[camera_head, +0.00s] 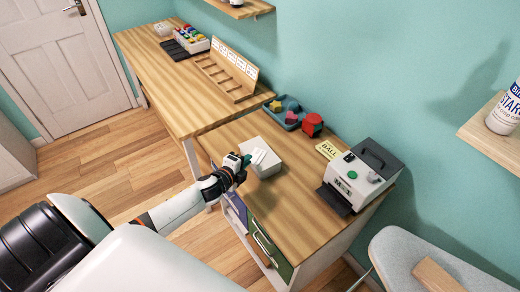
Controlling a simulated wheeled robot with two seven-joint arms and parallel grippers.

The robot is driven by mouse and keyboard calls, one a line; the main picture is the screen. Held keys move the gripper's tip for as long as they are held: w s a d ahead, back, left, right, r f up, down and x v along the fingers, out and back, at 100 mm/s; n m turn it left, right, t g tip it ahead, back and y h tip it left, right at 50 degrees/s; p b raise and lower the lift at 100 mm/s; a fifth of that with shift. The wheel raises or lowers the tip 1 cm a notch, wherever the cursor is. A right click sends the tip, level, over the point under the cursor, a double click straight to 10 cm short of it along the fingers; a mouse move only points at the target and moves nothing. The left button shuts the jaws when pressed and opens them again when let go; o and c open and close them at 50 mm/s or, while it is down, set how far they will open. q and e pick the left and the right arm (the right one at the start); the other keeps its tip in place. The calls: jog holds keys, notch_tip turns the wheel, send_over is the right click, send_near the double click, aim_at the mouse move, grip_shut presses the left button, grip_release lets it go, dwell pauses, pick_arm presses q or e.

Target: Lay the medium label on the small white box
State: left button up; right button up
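The small white box (265,168) stands on the near wooden table, close to its left edge. A small pale label (259,156) shows at the top of the box, just beyond my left gripper's tips. I cannot tell whether it lies flat on the box or is held just above it. My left gripper (245,162) reaches in from the lower left to the box's left corner. Its fingers are too small and dark to show whether they are open or shut. My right gripper is out of view.
A grey-and-white label machine (361,180) stands at the table's right, with a yellow "BALL" card (328,150) beside it. A wooden rack (222,75) stands on the far table (160,75).

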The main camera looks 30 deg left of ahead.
pick_arm(q)
jog(key=shift+p+v, duration=0.4)
jog(key=shift+v, duration=0.9)
notch_tip(320, 180, up, 7)
jog(key=s+p, duration=0.3)
jog(key=p, duration=0.4)
jog(key=shift+w, duration=0.1)
